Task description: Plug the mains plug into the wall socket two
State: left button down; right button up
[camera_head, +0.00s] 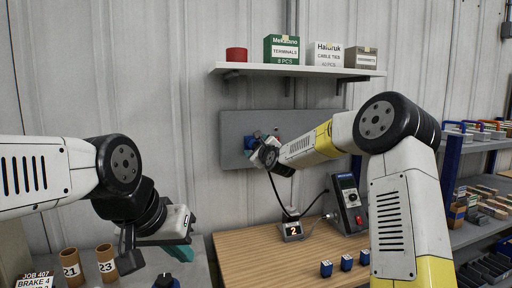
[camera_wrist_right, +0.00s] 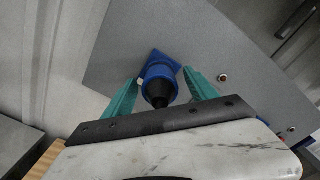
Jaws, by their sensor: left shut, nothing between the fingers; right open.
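A grey panel (camera_head: 232,118) is fixed to the wall, with a blue socket (camera_head: 249,143) on it. In the right wrist view, the blue square socket (camera_wrist_right: 166,60) has a round blue plug (camera_wrist_right: 160,74) with a black tail in front of it. The plug points into the socket and appears seated; its exact depth is hidden. My right gripper (camera_wrist_right: 162,80) is open, its teal fingers either side of the plug with visible gaps. In the head view my right gripper (camera_head: 262,147) covers part of the socket. My left gripper (camera_head: 180,251) is shut and empty, low at left.
A black cable (camera_head: 277,190) hangs below my right gripper toward a small block marked 2 (camera_head: 292,231) on the wooden bench (camera_head: 240,262). A grey power unit (camera_head: 347,203) and small blue blocks (camera_head: 346,262) stand there. A shelf (camera_head: 300,70) with boxes is above the panel.

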jog(key=v, duration=0.7)
jog(key=shift+s, duration=0.25)
jog(key=shift+r, duration=0.1)
jog(key=s+d+f+n+g+h, duration=0.1)
jog(key=s+d+f+n+g, duration=0.2)
jog(key=s+n, duration=0.5)
jog(key=s+d+f+n+g+h, duration=0.1)
jog(key=s+d+f+n+g, duration=0.2)
jog(key=s+n, duration=0.5)
jog(key=s+d+f+n+g+h, duration=0.1)
jog(key=s+d+f+n+g, duration=0.3)
jog(key=s, duration=2.3)
jog(key=d+n+g, duration=0.1)
jog(key=d+n, duration=0.2)
jog(key=n, duration=0.1)
jog(key=shift+s, duration=0.15)
jog(key=shift+r, duration=0.1)
